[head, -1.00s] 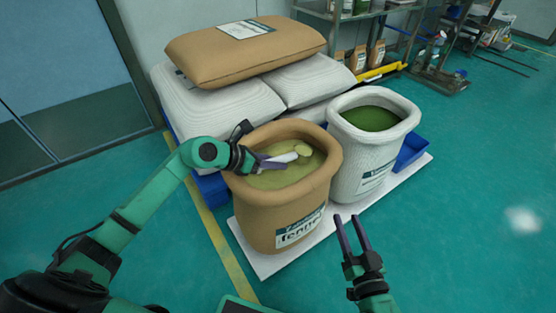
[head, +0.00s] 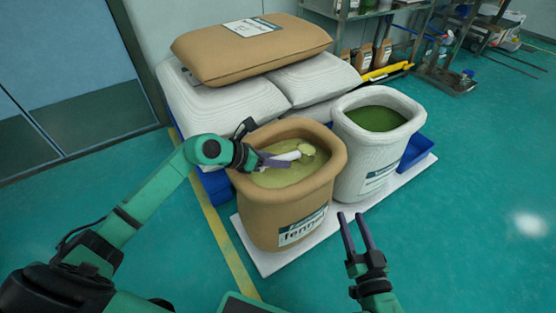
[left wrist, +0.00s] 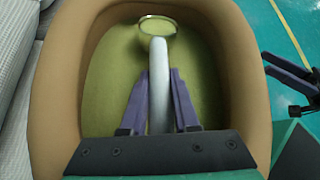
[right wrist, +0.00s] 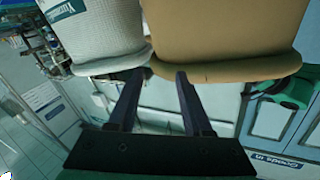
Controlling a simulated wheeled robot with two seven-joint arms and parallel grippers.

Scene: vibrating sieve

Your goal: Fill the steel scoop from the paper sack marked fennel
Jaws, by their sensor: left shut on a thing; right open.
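The open brown paper sack (head: 262,212) with a fennel label stands on a white board, filled with pale green-yellow material (head: 275,178). My left gripper (head: 275,161) is shut on the pale handle of the scoop (head: 305,150), inside the sack's mouth. In the left wrist view the handle lies between the fingers (left wrist: 160,95), and the round scoop bowl (left wrist: 158,26) shows material of the same colour in it. Whether the bowl touches the material below is hard to tell. My right gripper (head: 355,232) is open and empty in front of the sacks.
An open white sack (head: 365,160) with dark green contents stands right of the fennel sack. Closed sacks (head: 250,50) are stacked behind. A blue pallet edge (head: 415,150) shows at the right. The floor to the right is clear.

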